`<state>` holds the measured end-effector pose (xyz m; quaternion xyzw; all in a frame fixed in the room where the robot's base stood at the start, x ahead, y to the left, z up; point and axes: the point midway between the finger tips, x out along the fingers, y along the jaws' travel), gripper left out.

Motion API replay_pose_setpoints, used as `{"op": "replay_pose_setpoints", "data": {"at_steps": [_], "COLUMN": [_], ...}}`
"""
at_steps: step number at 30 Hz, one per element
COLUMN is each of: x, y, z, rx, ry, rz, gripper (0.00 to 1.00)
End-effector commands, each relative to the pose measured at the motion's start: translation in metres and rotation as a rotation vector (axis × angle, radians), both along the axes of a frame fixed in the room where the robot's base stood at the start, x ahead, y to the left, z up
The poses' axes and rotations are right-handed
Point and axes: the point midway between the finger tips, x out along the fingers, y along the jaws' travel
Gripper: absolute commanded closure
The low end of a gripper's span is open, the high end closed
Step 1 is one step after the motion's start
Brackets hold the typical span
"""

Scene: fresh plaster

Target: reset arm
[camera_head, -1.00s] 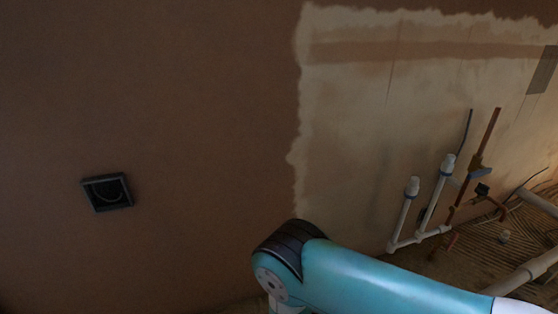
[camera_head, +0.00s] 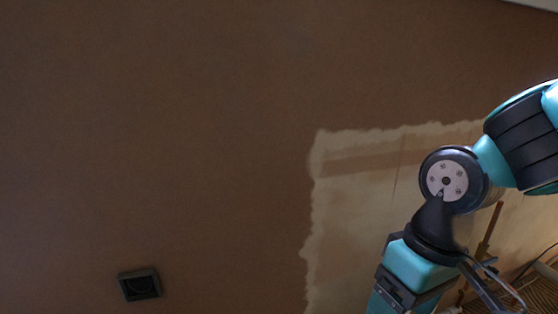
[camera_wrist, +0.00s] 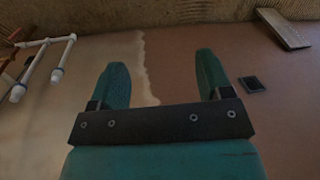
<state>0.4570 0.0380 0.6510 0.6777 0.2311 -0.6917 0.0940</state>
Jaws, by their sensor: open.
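My gripper (camera_wrist: 162,86) shows in the wrist view with its two teal fingers spread wide apart and nothing between them. Behind the fingers is the wall, with the ragged edge between brown plaster and a paler patch running between them. In the head view my teal and black arm (camera_head: 447,180) is bent at the right side, in front of the pale patch. The fingertips are out of sight there, below the lower edge of the picture.
A dark square wall box (camera_head: 140,284) sits at lower left in the head view. White pipes (camera_wrist: 43,65) show at upper left in the wrist view, and a grey slab-like object (camera_wrist: 284,29) at upper right. The brown wall (camera_head: 170,120) is bare at left.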

Motion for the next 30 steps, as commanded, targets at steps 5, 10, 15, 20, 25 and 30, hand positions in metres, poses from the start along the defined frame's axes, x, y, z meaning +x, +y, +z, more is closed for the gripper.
{"op": "replay_pose_setpoints", "data": {"at_steps": [5,10,15,20,25,30], "x": [-0.036,-0.059,-0.058,-0.057,-0.057,-0.057], "y": [0.003,0.007,0.007,0.007,0.007,0.007], "z": [0.050,0.090,0.128,0.174,0.239,0.303], "rx": [0.124,0.188,0.186,0.186,0.185,0.185], "ry": [-0.068,-0.106,-0.104,-0.104,-0.104,-0.104], "rz": [0.081,0.138,0.137,0.136,0.135,0.135], "gripper": [0.28,0.28,0.28,0.28,0.28,0.28]}}
